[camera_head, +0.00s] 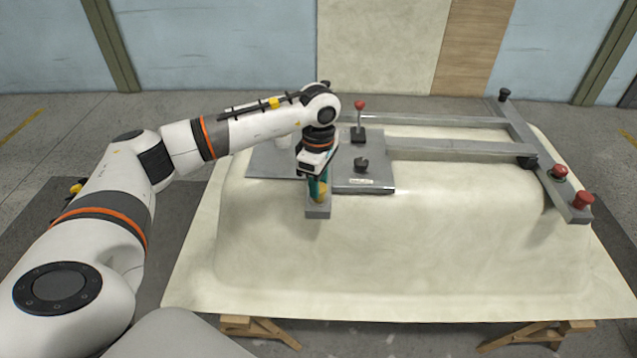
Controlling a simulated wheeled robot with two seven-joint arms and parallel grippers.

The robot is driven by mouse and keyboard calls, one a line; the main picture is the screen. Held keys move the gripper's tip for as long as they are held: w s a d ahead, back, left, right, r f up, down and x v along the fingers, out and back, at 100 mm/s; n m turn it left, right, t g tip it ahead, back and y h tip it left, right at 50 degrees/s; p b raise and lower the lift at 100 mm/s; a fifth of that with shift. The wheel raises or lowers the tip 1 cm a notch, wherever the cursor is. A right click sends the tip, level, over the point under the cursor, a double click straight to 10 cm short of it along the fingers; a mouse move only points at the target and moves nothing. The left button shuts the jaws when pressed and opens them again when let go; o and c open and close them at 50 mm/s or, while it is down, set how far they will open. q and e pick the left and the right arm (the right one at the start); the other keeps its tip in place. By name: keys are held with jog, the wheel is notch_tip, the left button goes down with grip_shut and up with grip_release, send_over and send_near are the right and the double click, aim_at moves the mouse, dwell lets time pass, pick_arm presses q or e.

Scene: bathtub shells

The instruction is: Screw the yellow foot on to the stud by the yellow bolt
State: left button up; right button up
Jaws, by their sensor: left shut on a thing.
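My left gripper (317,188) points down over the front end of a short grey bar that juts from the grey plate on the upturned tub shell. Its teal fingers are shut on a small yellow piece, which looks like the yellow foot (321,197). The foot is at or just above the bar's end; I cannot tell whether it touches a stud. The stud and the yellow bolt cannot be made out, and the gripper and wrist cover part of this spot. My right gripper is not in view.
The cream tub shell (400,260) rests on wooden trestles (262,330). A grey plate (375,186) carries a black knob (361,164) and a red-topped post (360,117). A grey frame (530,140) at right has red feet (583,200) and black ones. The shell's front is clear.

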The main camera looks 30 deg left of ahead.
pick_arm(q)
jog(key=o, duration=1.1)
jog(key=shift+c, duration=0.6)
jog(key=n+p, duration=0.1)
jog(key=n, duration=0.5)
jog(key=shift+r+n, duration=0.1)
jog(key=shift+n, duration=0.3)
jog(key=n+p, duration=0.1)
jog(key=n, duration=0.5)
jog(key=shift+n, duration=0.3)
